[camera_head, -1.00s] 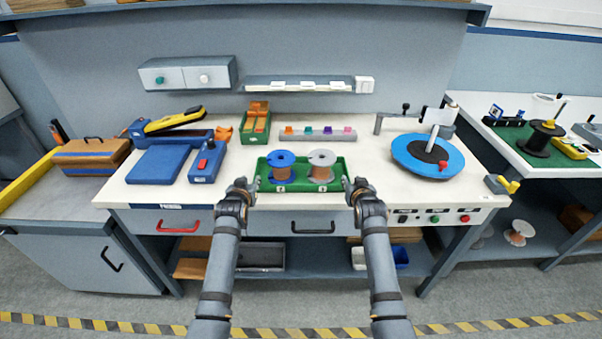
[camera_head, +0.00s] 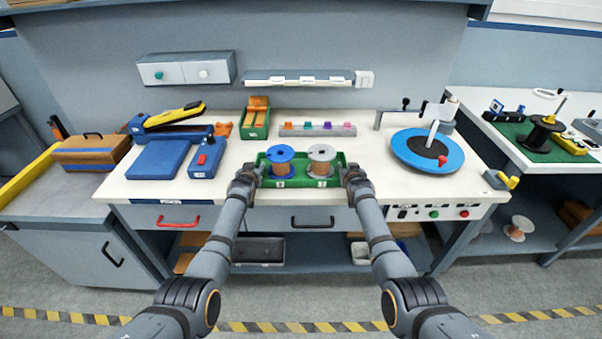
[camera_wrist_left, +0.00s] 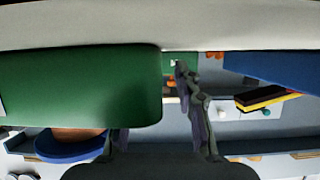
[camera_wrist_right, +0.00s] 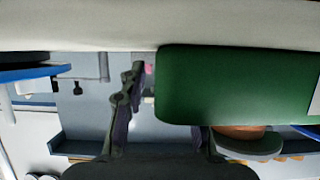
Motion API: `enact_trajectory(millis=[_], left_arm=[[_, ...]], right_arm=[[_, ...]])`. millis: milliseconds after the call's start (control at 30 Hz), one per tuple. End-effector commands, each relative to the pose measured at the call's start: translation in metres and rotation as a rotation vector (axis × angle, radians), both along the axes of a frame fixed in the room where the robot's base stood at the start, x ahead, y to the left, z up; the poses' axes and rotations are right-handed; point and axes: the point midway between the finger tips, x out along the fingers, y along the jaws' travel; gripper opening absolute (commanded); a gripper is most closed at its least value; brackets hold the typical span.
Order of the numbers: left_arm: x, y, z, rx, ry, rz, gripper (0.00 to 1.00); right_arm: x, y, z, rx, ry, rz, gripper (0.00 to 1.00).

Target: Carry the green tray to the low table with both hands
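The green tray (camera_head: 333,183) stands on the white workbench near its front edge. It carries a blue-topped spool (camera_head: 281,156) and a grey-topped spool (camera_head: 321,153). My left gripper (camera_head: 250,175) is at the tray's left end and my right gripper (camera_head: 352,177) at its right end. In the left wrist view the tray (camera_wrist_left: 80,85) hides much of one finger; the other finger is outside the end wall with a small gap. The right wrist view shows the same at the tray's other end (camera_wrist_right: 240,85). Both grippers look open. I cannot identify a low table.
Behind the tray are a green holder (camera_head: 255,122) and a rack of coloured pieces (camera_head: 317,130). A blue device (camera_head: 205,160) is to the left and a blue turntable (camera_head: 405,158) to the right. Floor with striped tape (camera_head: 330,326) lies in front.

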Motion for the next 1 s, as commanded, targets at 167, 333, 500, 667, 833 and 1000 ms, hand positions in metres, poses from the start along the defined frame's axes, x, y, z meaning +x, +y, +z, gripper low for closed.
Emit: enact_trajectory(millis=[167,333,500,667,833,1000], left_arm=[[0.0017,0.0002,-0.0012,0.000,0.001,0.000,0.32],[0.0016,0.0001,-0.0011,0.000,0.001,0.000,0.32],[0.0015,0.0000,-0.0011,0.000,0.001,0.000,0.09],[0.0014,0.0000,-0.0010,0.000,0.001,0.000,0.00],[0.0014,0.0000,-0.0010,0.001,0.001,0.000,0.00],[0.0015,0.0000,-0.0009,0.001,0.001,0.000,0.00]], right_arm=[[0.0018,-0.0001,-0.0010,0.000,0.000,0.001,0.32],[0.0016,0.0000,-0.0010,0.000,0.000,0.000,0.32],[0.0015,0.0001,-0.0010,0.000,0.000,0.001,0.09],[0.0015,0.0001,-0.0009,0.000,0.000,0.001,0.00],[0.0015,0.0001,-0.0009,0.000,0.000,0.001,0.00],[0.0015,0.0001,-0.0008,0.000,0.000,0.001,0.00]])
